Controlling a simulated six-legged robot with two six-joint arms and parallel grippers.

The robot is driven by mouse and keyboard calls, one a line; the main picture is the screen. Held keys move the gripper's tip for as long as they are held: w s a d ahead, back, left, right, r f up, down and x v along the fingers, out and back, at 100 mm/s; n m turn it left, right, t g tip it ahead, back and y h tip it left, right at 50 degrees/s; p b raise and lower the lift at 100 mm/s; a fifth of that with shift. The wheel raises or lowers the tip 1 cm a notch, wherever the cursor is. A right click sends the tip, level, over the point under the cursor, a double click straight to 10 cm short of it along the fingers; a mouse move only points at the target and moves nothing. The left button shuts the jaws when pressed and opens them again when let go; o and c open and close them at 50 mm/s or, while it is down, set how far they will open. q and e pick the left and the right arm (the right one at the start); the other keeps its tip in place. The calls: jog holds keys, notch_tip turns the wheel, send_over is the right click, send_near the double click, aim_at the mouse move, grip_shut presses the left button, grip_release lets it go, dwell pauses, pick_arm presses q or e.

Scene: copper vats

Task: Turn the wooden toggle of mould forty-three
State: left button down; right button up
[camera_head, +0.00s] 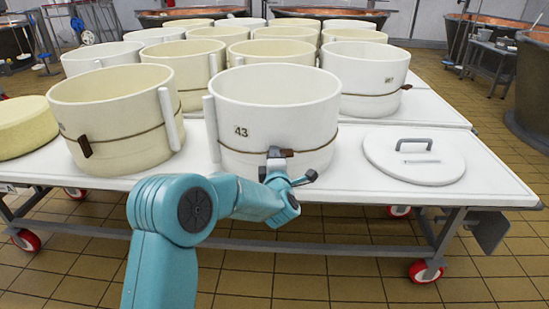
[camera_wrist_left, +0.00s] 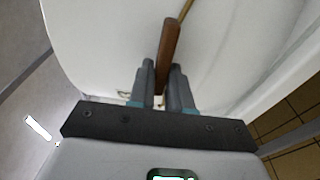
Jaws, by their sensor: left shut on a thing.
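Mould forty-three (camera_head: 275,112) is a white open-topped hoop with "43" on its front and a brown cord around it. It stands at the front of the white table. Its wooden toggle (camera_head: 285,153) is a short brown piece on the cord, low on the front. My left gripper (camera_head: 276,160) is at the toggle. In the left wrist view the toggle (camera_wrist_left: 168,52) sticks up between the two grey fingers (camera_wrist_left: 161,85), which are shut on it. The mould's white wall (camera_wrist_left: 105,45) fills the view behind. My right gripper is not in view.
A cream mould (camera_head: 118,115) with its own toggle stands to the left. A white lid with a grey handle (camera_head: 414,155) lies to the right. Several more moulds stand behind. The table's front edge (camera_head: 430,200) lies close to my left arm.

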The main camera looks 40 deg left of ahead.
pick_arm(q)
jog(key=c, duration=1.1)
grip_release()
jog(key=shift+c, duration=0.2)
jog(key=p+v, duration=0.2)
jog(key=v, duration=1.4)
jog(key=shift+s+d+r, duration=0.1)
jog(key=shift+s, duration=0.05)
